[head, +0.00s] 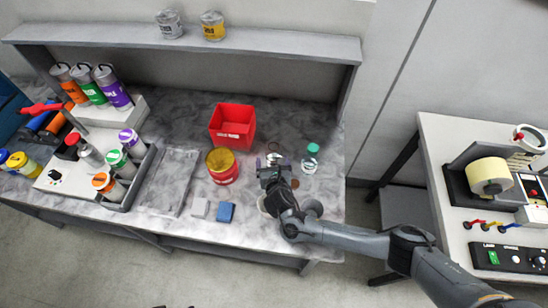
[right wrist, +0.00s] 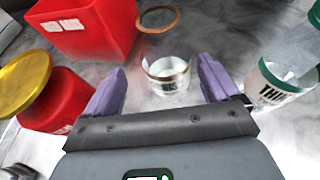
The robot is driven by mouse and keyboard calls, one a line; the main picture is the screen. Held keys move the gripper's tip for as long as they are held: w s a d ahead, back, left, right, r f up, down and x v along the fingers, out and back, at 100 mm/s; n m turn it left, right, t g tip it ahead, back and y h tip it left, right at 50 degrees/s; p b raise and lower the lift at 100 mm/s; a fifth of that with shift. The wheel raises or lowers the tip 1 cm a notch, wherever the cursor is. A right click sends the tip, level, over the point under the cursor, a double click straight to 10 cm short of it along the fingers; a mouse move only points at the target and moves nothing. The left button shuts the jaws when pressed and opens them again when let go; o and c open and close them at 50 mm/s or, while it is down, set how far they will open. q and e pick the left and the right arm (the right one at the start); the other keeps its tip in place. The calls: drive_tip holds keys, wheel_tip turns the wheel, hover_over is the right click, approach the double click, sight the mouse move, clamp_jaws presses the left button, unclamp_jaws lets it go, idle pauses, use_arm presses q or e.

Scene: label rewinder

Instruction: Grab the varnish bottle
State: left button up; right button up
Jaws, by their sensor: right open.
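The varnish bottle (right wrist: 167,75) is a clear container with a brown ring-like top and a white label partly reading "NIS". In the right wrist view it stands on the worktop ahead of my right gripper (right wrist: 163,70), between the lines of its two purple fingers. The fingers are spread and empty; whether they reach around the bottle I cannot tell. In the head view my right gripper (head: 269,168) is over the table, and it partly hides the bottle (head: 273,158). My left gripper is not in view.
A green-capped thinner bottle (head: 310,158) stands close on the right. A red tin with a yellow lid (head: 222,166) is on the left, and a red bin (head: 232,124) is behind. A blue block (head: 225,212) lies near the front edge. A raised shelf (head: 250,42) spans the back.

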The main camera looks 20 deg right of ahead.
sight(274, 156)
drive_tip(key=x, duration=0.4)
drive_tip(key=shift+d+b, duration=0.35)
drive_tip(key=shift+d, duration=0.1)
drive_tip(key=shift+w+d+f, duration=0.1)
drive_tip(key=shift+w+f, duration=0.05)
drive_tip(key=shift+w, duration=0.4)
drive_tip(key=shift+c, duration=0.3)
drive_tip(key=c, duration=1.1)
